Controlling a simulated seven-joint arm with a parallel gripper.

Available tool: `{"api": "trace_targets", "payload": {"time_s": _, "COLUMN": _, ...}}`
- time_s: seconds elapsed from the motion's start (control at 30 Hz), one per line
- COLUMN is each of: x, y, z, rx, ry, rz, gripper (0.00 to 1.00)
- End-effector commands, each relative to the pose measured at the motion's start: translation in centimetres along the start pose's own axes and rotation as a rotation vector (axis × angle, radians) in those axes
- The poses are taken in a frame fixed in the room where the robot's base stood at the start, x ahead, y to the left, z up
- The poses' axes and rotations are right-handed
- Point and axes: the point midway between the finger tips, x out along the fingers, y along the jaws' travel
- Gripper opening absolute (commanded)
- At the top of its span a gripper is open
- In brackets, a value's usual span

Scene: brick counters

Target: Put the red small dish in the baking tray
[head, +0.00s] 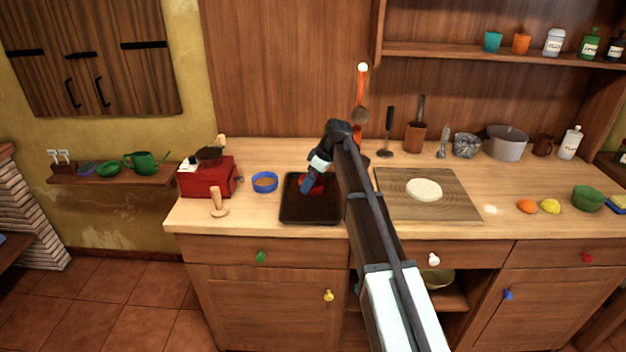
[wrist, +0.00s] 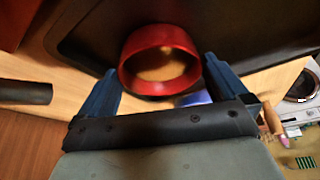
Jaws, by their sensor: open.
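The red small dish (head: 317,183) is over the black baking tray (head: 310,215) in the head view, beside my gripper. In the wrist view the red dish (wrist: 155,38) shows its round rim and a tan inside, between the two blue fingers. My gripper (wrist: 159,66) is open, with a finger on either side of the dish; whether they touch it is unclear. The dark baking tray (wrist: 255,30) fills the top of the wrist view. I cannot tell whether the dish rests on the tray floor, as my gripper (head: 307,186) partly hides it.
A blue dish (head: 265,182) and a red toaster-like box (head: 207,177) stand left of the tray, with a wooden pestle-shaped item (head: 218,205) in front. A wooden board (head: 455,208) with dough lies right. My arm crosses the counter's middle.

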Motion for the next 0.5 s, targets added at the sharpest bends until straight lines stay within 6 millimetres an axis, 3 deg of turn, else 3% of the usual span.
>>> {"api": "trace_targets", "payload": {"time_s": 0.5, "x": -8.4, "y": 0.1, "z": 0.0, "rx": 0.0, "ry": 0.001, "rz": 0.003, "gripper": 1.0}}
